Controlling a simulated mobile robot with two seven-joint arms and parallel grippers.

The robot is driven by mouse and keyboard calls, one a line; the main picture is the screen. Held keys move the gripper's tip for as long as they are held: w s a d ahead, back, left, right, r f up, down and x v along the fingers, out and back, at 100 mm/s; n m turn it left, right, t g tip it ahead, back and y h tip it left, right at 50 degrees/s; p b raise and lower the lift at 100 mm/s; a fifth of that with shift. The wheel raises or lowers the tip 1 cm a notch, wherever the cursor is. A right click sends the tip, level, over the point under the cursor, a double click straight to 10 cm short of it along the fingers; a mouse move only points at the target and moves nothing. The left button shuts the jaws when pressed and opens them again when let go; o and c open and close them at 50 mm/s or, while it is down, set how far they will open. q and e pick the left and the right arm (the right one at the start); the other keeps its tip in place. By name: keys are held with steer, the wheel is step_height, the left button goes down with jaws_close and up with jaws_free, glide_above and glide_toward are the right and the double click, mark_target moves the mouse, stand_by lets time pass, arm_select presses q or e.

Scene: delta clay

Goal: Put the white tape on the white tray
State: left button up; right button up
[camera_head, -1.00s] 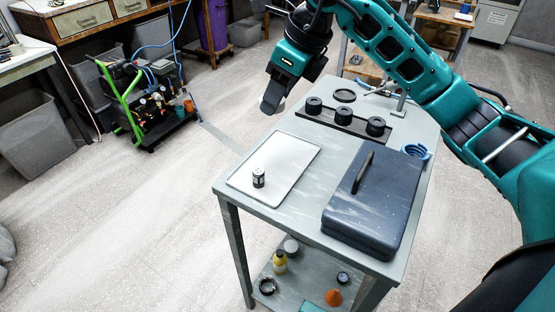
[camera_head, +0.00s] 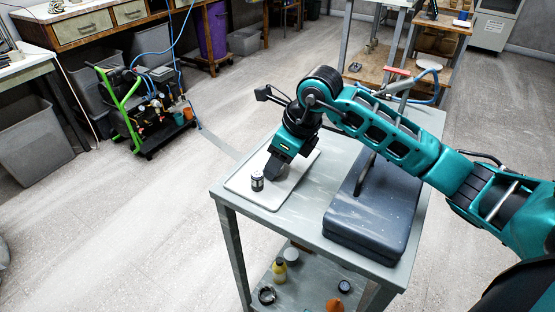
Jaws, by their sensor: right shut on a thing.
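The white tray (camera_head: 240,186) lies flat at the left end of the grey table. My right gripper (camera_head: 275,170) points down over the tray's middle, low and close to its surface. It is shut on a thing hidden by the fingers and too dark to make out. I cannot pick out the white tape for certain. My left gripper is not in view.
A dark blue-grey case (camera_head: 365,225) with a handle takes up the table's right front. My right arm covers much of the table's back. The shelf below holds a yellow bottle (camera_head: 279,270), a black ring (camera_head: 267,295) and an orange item (camera_head: 334,304).

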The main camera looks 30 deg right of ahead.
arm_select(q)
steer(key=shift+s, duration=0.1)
arm_select(e)
steer(key=shift+f, duration=0.1)
steer(key=o, duration=0.7)
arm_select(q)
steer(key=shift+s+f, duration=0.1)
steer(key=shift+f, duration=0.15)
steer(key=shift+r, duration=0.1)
arm_select(e)
steer(key=shift+r, duration=0.45)
arm_select(q)
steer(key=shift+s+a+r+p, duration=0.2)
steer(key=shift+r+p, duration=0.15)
steer(key=shift+p, duration=0.5)
arm_select(e)
steer(key=v, duration=1.1)
steer(key=shift+s+d+r, duration=0.1)
steer(key=shift+s+r, duration=0.1)
